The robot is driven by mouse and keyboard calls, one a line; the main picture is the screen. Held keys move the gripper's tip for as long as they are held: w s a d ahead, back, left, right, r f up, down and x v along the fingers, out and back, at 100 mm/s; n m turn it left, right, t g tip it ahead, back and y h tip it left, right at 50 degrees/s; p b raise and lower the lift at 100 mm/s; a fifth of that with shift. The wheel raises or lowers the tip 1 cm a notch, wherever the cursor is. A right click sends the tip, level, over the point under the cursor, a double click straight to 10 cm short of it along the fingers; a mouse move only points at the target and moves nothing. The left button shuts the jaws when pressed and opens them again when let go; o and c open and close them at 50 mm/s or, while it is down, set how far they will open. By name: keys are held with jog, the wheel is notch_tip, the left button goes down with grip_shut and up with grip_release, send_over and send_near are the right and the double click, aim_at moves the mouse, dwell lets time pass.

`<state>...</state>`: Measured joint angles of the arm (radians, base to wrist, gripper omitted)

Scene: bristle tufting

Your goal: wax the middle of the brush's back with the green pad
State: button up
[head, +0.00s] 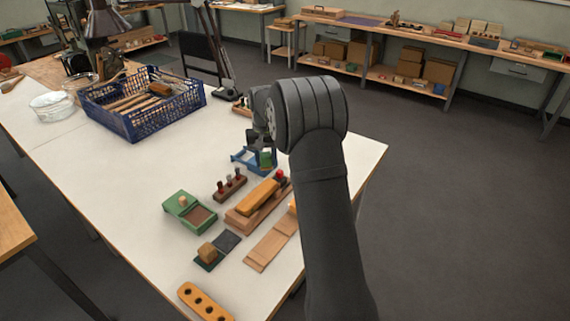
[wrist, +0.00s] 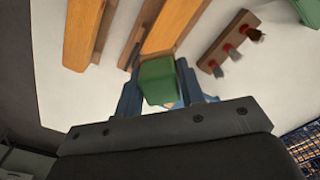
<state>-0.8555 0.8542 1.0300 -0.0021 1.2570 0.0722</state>
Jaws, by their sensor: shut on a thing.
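My gripper (head: 262,160) has blue fingers and is shut on the green pad (head: 265,159). In the wrist view, the green pad (wrist: 158,82) sits between the two fingertips (wrist: 160,92). The orange-yellow brush (head: 258,197) lies in a wooden holder (head: 240,221), nearer the camera than the pad in the head view. In the wrist view, the brush's back (wrist: 174,26) runs up from just beyond the pad, which hides its near end. The pad is off toward that end, not over the middle. I cannot tell whether pad and brush touch.
A small rack (head: 229,186) with several tufts stands beside the holder. A green box (head: 189,212), a dark plate with a wooden block (head: 207,250), flat wooden boards (head: 270,246) and an orange block with holes (head: 203,303) lie nearby. A blue crate (head: 140,122) stands farther back.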

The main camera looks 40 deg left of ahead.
aim_at(267, 184)
jog(key=shift+f, duration=3.85)
jog(key=shift+s+f, duration=0.2)
jog(key=shift+s, duration=0.65)
jog(key=shift+c, duration=0.4)
jog(key=shift+s, duration=4.5)
jog(key=shift+w, duration=5.15)
jog(key=shift+w+a+r, duration=0.1)
jog(key=shift+w, duration=0.1)
jog(key=shift+r, duration=4)
